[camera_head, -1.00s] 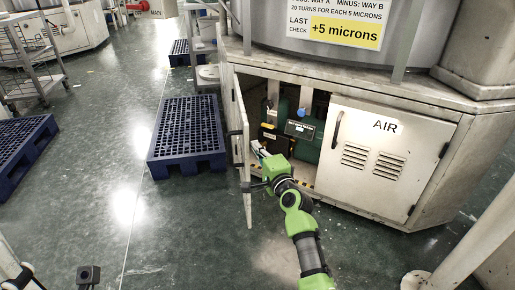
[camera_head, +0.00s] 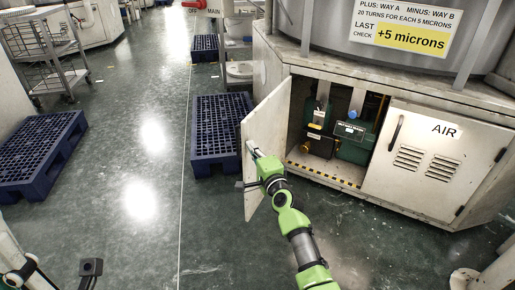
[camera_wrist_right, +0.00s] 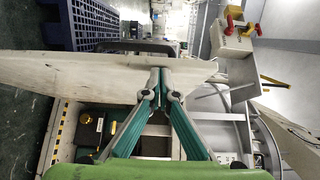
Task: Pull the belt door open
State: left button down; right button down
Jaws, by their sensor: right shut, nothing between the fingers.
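The belt door (camera_head: 268,122) is the left door of the machine's cabinet. It stands swung well outward, with the opening beside it uncovered. Its dark handle (camera_head: 243,184) sticks out on the outer side and also shows beyond the door edge in the wrist view (camera_wrist_right: 150,45). My right gripper (camera_head: 253,149) is shut and empty at the door's inner face. In the wrist view its fingertips (camera_wrist_right: 160,74) meet at the door panel (camera_wrist_right: 95,75); contact is hard to judge.
Inside the cabinet are green machinery (camera_head: 352,147) and a yellow-black striped sill (camera_head: 325,174). The AIR door (camera_head: 420,165) on the right is closed. A blue pallet (camera_head: 215,130) stands behind the belt door.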

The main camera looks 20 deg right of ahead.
jog(key=shift+w+a, duration=1.35)
jog(key=shift+a, duration=0.1)
jog(key=shift+s+d, duration=0.1)
